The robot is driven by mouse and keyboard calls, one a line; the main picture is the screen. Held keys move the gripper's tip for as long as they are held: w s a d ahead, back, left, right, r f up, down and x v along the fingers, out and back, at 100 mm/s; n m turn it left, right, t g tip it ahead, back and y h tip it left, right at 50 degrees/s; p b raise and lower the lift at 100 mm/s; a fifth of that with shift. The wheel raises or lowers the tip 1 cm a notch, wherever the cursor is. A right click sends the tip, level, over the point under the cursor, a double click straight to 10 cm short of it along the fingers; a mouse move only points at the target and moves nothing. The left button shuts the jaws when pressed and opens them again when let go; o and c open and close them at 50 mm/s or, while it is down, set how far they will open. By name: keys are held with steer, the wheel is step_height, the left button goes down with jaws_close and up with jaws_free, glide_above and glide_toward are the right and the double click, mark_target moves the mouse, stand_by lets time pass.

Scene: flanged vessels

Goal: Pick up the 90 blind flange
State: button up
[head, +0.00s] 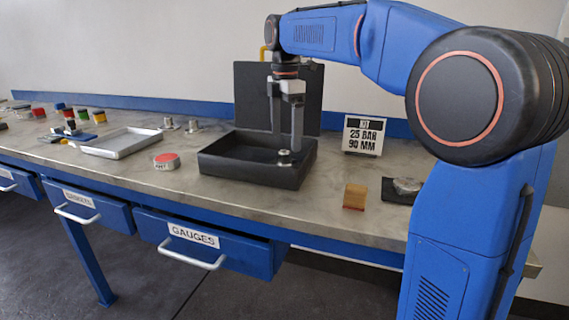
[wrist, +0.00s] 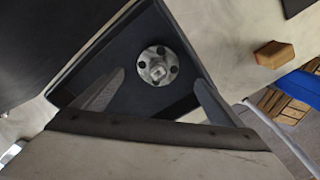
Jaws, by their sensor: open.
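A round grey metal flange with several bolt holes and a raised square centre (wrist: 156,66) lies in the open black case (wrist: 190,45). The head view shows it small, near the case's right side (head: 286,158). No size mark is readable on it. My gripper (head: 287,145) points down into the case, its two fingers apart and empty. In the wrist view the open fingers (wrist: 160,79) reach toward the flange from either side, and the flange lies between and just beyond their tips. I cannot tell how high the tips are above it.
The case's raised lid (head: 250,95) stands behind my gripper. A sign (head: 363,135) reads "25 BAR 90 MM". A wooden block (head: 355,196) and a dark plate (head: 391,192) bearing a grey piece lie right.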

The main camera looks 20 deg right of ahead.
mark_target(284, 151)
steer(key=shift+w+a+f, duration=0.1)
steer(key=shift+w+f, duration=0.05)
steer(key=shift+f, duration=3.45)
steer(key=shift+c, duration=0.5)
